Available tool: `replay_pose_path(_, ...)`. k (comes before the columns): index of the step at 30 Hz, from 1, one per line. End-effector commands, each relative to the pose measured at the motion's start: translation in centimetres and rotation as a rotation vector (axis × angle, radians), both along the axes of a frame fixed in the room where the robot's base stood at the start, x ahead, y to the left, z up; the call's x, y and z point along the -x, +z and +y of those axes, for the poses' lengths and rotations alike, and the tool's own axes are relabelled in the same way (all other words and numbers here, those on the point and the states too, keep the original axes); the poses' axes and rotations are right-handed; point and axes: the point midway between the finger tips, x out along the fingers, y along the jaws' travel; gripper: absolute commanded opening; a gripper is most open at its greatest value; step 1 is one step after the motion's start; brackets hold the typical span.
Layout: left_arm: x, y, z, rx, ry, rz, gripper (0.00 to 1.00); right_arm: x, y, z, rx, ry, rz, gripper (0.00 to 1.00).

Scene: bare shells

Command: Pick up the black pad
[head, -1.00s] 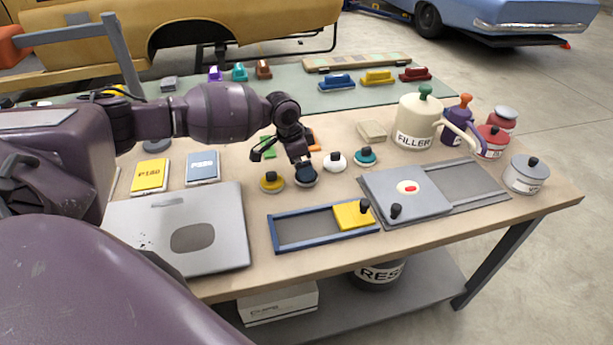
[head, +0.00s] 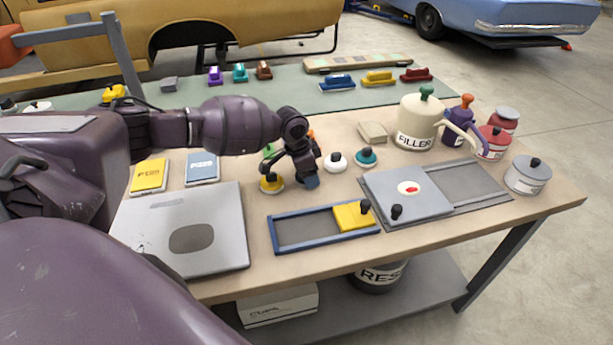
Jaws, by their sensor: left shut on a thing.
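My left gripper (head: 290,170) reaches down from the left over a row of round knobbed pads. It is shut on the dark blue-black pad (head: 312,183), the darkest in that row. The fingers hide its knob and most of its top, and only its bluish lower edge shows. I cannot tell whether it is clear of the table. The yellow round pad (head: 271,184) stands close beside it on the left, near the other finger. My right gripper is not in view.
A white pad (head: 336,162) and a teal pad (head: 365,156) stand just right of my gripper. A blue-framed tray (head: 300,231) and a grey sliding panel (head: 403,193) lie in front. A grey case (head: 215,212) is at left. A filler can (head: 416,118) stands behind.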

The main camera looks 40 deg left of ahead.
Motion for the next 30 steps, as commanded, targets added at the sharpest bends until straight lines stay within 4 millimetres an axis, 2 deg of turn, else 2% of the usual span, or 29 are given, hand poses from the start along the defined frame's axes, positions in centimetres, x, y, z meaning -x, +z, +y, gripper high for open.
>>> replay_pose_path(9,0.0,0.1,0.0,0.000,0.000,0.000,0.43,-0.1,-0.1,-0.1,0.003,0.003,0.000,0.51)
replay_pose_path(14,0.0,1.2,0.0,0.000,-0.001,-0.002,0.43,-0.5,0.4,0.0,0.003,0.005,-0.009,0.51)
replay_pose_path(20,-0.1,5.1,0.0,0.001,0.000,-0.004,0.43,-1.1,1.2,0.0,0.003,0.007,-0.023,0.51)
replay_pose_path(30,-0.1,13.9,0.0,0.000,-0.001,-0.005,0.43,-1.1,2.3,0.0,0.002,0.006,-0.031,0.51)
